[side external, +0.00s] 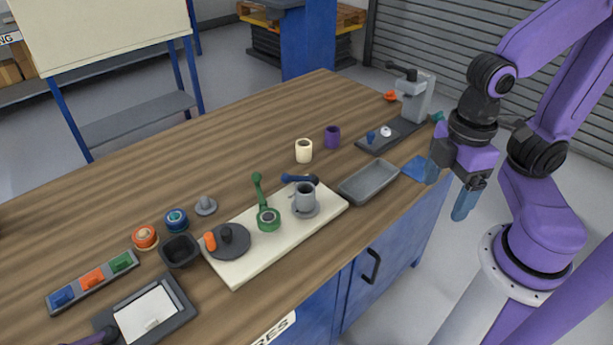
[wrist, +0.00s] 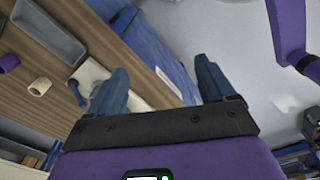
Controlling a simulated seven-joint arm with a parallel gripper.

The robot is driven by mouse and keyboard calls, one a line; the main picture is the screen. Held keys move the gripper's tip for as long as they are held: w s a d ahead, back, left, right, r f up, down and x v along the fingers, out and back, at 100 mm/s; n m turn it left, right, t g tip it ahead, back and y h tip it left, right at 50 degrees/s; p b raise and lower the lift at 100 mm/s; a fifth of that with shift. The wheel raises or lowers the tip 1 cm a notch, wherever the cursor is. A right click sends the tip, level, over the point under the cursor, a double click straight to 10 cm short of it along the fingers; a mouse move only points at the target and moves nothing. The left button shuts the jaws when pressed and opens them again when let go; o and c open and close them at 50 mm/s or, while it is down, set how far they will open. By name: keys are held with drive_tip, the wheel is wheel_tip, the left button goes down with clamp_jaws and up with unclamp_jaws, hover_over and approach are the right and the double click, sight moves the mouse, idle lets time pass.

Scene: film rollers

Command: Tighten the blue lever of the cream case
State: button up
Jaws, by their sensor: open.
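The cream case (side external: 265,262) is a flat cream slab on the wooden table, carrying three levers. Its blue lever (side external: 299,178) lies roughly level on top of a grey cylinder (side external: 305,199) at the slab's right end. A green lever (side external: 260,190) stands up from a green ring in the middle, and an orange-tipped lever (side external: 210,241) sits on a dark disc at the left. In the wrist view the cream case (wrist: 92,74) and the blue lever (wrist: 76,92) show left of the fingers. My gripper (side external: 447,190) is open and empty, off the table's right edge, well apart from the case.
A grey machine (side external: 415,98) stands at the back right. The table's left rear is clear.

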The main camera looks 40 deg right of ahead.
idle(0.3)
drive_tip(key=c, duration=0.4)
drive_tip(key=shift+w+a+r, duration=0.1)
drive_tip(key=shift+w+a, duration=0.15)
drive_tip(key=shift+w, duration=0.05)
drive_tip(key=shift+c, duration=0.6)
drive_tip(key=w+a+r, duration=0.2)
drive_tip(key=w+a, duration=0.4)
drive_tip(key=w, duration=0.3)
drive_tip(key=n+g, duration=0.2)
drive_tip(key=n, duration=0.2)
hover_over(286, 179)
drive_tip(key=w+d, duration=0.1)
drive_tip(key=w, duration=0.3)
wheel_tip(286, 179, down, 7)
drive_tip(key=s+f, duration=0.1)
drive_tip(key=f, duration=0.4)
drive_tip(key=s+f, duration=0.1)
drive_tip(key=f, duration=0.4)
drive_tip(key=s+f, duration=0.1)
drive_tip(key=f, duration=0.5)
drive_tip(key=shift+a, duration=0.1)
